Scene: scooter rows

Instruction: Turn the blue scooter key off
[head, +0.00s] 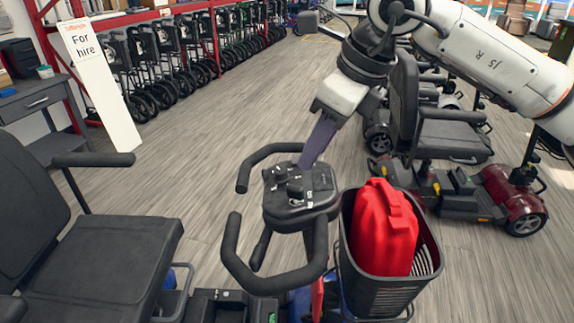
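The blue scooter's black control console (316,198) sits between two looped handlebars near the middle of the head view. Several small dark knobs with white marks (281,172) stand on its top; I cannot tell which of them is the key. A little blue bodywork (299,303) shows below the console. My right gripper (306,163) reaches down from the upper right, its purple-grey fingers at the console's far edge, beside the knobs. The fingers overlap in this view, so I cannot tell whether they are open or touching the console. My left gripper is out of view.
A black basket (385,293) holding a red container (384,228) is at the console's right. The scooter's black seat (105,262) is at left. A dark red scooter (512,198) stands at right. Wheeled walkers (150,62) line the back left. Grey floor between is clear.

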